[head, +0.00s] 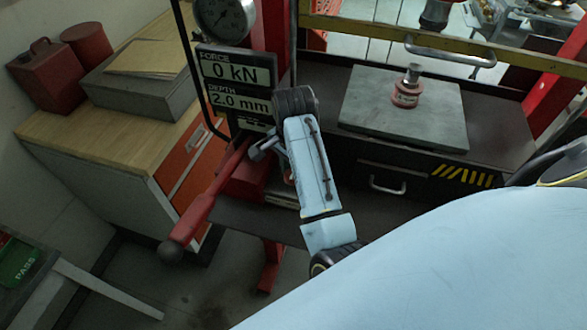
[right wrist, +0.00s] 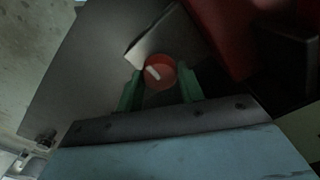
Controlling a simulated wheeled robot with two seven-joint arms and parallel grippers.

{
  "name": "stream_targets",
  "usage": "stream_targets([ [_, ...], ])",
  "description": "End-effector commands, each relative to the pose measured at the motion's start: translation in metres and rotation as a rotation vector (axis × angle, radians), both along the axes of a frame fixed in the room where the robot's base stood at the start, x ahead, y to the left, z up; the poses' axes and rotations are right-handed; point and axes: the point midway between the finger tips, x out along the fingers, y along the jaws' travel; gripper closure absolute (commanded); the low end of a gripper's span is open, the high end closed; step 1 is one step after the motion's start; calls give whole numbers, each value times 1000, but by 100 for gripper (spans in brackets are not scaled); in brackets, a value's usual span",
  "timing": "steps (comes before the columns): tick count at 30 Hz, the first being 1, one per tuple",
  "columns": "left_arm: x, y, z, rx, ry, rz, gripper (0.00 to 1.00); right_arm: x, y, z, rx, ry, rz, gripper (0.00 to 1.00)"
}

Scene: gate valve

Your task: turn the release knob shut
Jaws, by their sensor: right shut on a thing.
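The release knob (right wrist: 160,72) is a round red knob with a white mark, seen in the right wrist view. My right gripper (right wrist: 160,84) has its two green fingers on either side of the knob and is shut on it. The white mark lies at a slant. In the head view my light blue right arm reaches in beside the press, and it hides the knob and my fingertips. My left gripper is not in view.
A red lever (head: 208,200) with a dark ball end slants down left of my arm. A display (head: 237,82) reads 0 kN and 2.0 mm below a round gauge (head: 222,18). A grey plate (head: 360,105) carries a small red part (head: 406,94). A wooden-topped cabinet (head: 110,135) stands left.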

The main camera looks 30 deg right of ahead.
Motion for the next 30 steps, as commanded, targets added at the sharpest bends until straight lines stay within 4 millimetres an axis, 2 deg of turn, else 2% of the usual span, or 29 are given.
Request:
stream_targets([
  [1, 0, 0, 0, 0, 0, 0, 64, 1, 1, 1, 1, -4, 0, 61],
  [6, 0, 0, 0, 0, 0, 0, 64, 0, 1, 0, 1, -2, 0, 41],
  [20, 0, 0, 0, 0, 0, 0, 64, 0, 0, -1, 1, 2, 5, 41],
  [30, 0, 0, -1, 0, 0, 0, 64, 5, -3, 3, -10, -19, 169, 41],
])
